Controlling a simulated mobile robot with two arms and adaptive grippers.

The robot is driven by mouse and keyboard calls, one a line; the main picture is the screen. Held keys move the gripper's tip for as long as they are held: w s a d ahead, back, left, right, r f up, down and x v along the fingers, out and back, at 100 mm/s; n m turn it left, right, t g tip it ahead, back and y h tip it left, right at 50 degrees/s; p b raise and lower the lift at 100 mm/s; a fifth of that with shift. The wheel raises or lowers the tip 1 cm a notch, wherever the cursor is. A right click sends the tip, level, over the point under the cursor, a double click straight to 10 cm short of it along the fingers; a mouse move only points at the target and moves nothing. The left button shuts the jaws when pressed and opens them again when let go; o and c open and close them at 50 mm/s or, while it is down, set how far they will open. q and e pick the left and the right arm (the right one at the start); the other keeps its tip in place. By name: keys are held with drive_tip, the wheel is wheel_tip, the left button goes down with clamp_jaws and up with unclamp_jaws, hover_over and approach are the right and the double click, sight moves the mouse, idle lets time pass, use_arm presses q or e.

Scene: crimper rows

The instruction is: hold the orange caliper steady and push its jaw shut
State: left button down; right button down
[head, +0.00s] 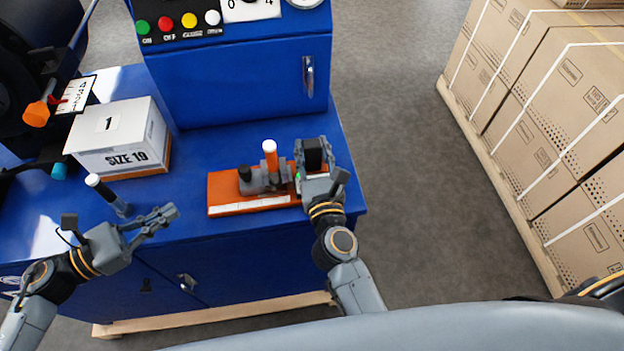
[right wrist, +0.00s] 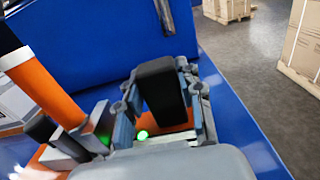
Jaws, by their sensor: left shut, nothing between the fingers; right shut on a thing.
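The orange caliper (head: 224,194) lies on the blue bench top, with a white scale strip along its front edge. A grey jaw part sits on it with a black knob (head: 244,173) and an upright orange handle (head: 270,157) with a white top; the handle also shows in the right wrist view (right wrist: 42,88). My right gripper (head: 313,158) is at the caliper's right end, shut on its upright black block (right wrist: 160,88). The fingers partly hide that end. My left gripper (head: 162,219) is shut and empty, left of the caliper and apart from it.
A white box (head: 120,138) marked SIZE 19 stands at the back left. A white-topped black lever (head: 104,190) rises near my left gripper. A blue cabinet (head: 240,85) with coloured buttons stands behind the caliper. Strapped cartons (head: 560,110) stand on a pallet at the right.

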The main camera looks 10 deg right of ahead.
drive_tip(key=c, duration=0.8)
unclamp_jaws()
drive_tip(key=shift+d, duration=0.1)
drive_tip(key=s, duration=1.2)
use_arm(q)
drive_tip(key=shift+s, duration=0.1)
use_arm(e)
drive_tip(key=shift+s, duration=0.1)
